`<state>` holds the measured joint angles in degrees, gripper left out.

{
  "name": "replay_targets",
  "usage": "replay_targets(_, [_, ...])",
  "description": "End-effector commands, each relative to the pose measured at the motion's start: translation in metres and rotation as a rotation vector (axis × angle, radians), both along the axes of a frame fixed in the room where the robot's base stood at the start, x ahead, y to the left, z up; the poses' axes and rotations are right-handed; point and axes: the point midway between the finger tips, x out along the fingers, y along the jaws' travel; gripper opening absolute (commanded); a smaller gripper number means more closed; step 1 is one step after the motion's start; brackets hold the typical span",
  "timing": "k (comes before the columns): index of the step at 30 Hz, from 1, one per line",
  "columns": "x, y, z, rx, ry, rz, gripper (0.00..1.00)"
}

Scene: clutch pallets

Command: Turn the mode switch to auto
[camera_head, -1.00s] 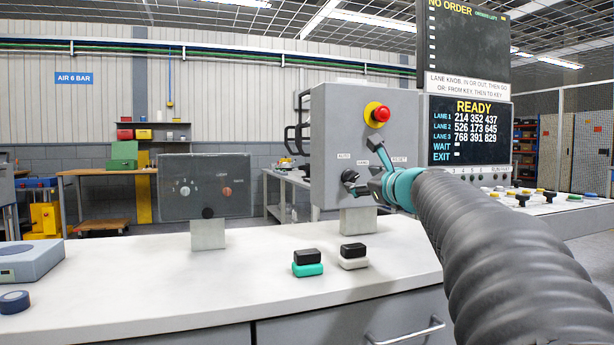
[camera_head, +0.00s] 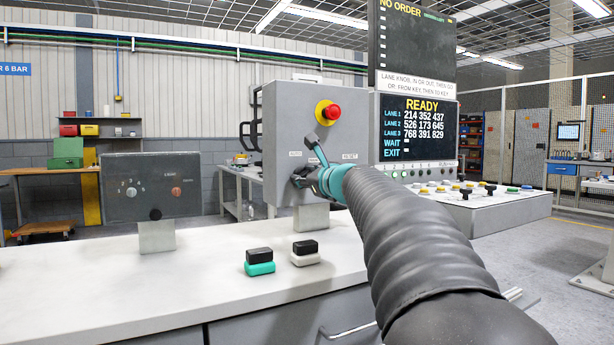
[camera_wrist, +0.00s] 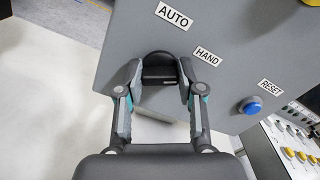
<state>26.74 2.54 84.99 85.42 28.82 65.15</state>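The mode switch is a black knob (camera_wrist: 158,72) on the front of a grey control box (camera_head: 287,110). The AUTO label (camera_wrist: 174,15) is above it and the HAND label (camera_wrist: 207,57) is to its upper right in the wrist view. My gripper (camera_wrist: 160,72) is open, with one finger on each side of the knob. The fingers look very near it; I cannot tell whether they touch. In the head view my gripper (camera_head: 308,158) is at the box's lower front and partly hides the knob. I cannot tell which label the knob points to.
A red button (camera_head: 333,112) on a yellow base is higher on the box. A blue button (camera_wrist: 250,105) lies right of the knob, by the RESET label (camera_wrist: 271,88). A display (camera_head: 417,127) and a button console (camera_head: 480,205) stand to the right. Two small blocks (camera_head: 260,268) (camera_head: 305,259) lie on the bench.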

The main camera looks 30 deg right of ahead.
Motion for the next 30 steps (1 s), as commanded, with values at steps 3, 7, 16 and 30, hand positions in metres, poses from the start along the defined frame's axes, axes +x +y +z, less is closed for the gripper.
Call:
replay_targets(3, [0.0008,-0.0001,0.0008,0.001,-0.001,0.0,0.03])
replay_targets(7, [0.0007,-0.0024,0.0007,-0.003,-0.002,-0.003,0.03])
replay_targets(16, [0.0009,-0.0012,-0.0013,-0.1,-0.007,-0.004,0.03])
replay_targets(30, [0.0013,0.0004,-0.0028,-0.507,-0.022,-0.004,0.03])
